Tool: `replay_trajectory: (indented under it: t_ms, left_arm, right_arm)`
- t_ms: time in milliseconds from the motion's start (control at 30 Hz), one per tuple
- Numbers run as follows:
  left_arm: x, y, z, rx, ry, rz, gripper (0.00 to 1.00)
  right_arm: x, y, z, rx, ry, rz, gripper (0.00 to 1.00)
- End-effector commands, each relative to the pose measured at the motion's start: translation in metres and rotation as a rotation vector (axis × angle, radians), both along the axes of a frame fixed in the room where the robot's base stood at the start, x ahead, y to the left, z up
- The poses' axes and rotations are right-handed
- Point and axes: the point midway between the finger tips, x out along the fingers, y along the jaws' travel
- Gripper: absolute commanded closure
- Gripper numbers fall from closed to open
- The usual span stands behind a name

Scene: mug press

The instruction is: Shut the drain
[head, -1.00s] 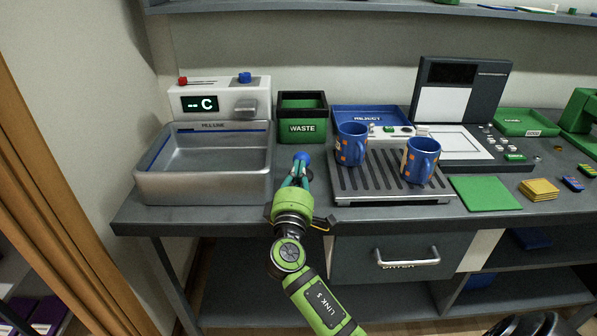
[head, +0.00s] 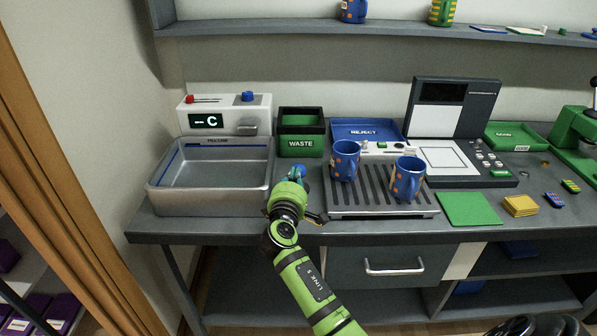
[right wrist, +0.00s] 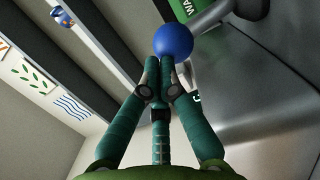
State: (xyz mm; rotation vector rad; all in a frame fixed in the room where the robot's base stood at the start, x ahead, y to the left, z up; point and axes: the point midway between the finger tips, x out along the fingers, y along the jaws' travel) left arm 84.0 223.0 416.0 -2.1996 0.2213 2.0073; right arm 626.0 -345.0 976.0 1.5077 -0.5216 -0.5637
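The grey metal sink basin (head: 212,195) stands at the left end of the counter. A blue ball knob (right wrist: 184,42) on a grey lever (right wrist: 212,15) shows in the right wrist view, beside the basin's metal wall. In the head view the knob (head: 299,170) is partly hidden, just right of the basin. My right gripper (right wrist: 165,68) has its fingers together, with their tips at the knob; I cannot tell if they press on it. It also shows in the head view (head: 298,178). The drain opening is not visible. My left gripper is not in view.
A white panel (head: 226,115) with a red and a blue knob stands behind the basin. A green waste bin (head: 301,144) is behind my gripper. Two blue mugs (head: 344,160) (head: 407,179) stand on a slotted tray (head: 380,211) close to the right.

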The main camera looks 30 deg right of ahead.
Motion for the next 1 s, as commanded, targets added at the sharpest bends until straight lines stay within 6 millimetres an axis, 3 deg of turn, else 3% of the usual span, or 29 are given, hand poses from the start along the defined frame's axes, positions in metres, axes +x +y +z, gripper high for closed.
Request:
replay_trajectory:
  t_ms: [33,100,333,600,733,1000]
  left_arm:
    - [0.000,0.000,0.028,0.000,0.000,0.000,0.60]
    - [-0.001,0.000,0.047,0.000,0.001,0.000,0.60]
    - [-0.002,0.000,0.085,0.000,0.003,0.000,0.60]
    - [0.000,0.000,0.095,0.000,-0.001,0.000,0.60]
    - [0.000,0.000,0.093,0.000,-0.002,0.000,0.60]
    - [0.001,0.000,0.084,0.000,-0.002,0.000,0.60]
  right_arm:
    - [0.007,-0.003,0.020,0.021,0.030,-0.003,1.00]
    - [0.015,-0.006,0.025,0.053,0.082,-0.003,1.00]
    - [0.036,-0.018,0.029,0.139,0.235,-0.003,1.00]
    - [0.064,-0.035,0.032,0.158,0.252,-0.003,1.00]
    - [0.074,-0.042,0.028,0.209,0.343,-0.004,1.00]
    - [0.090,-0.052,0.023,0.204,0.338,-0.003,1.00]
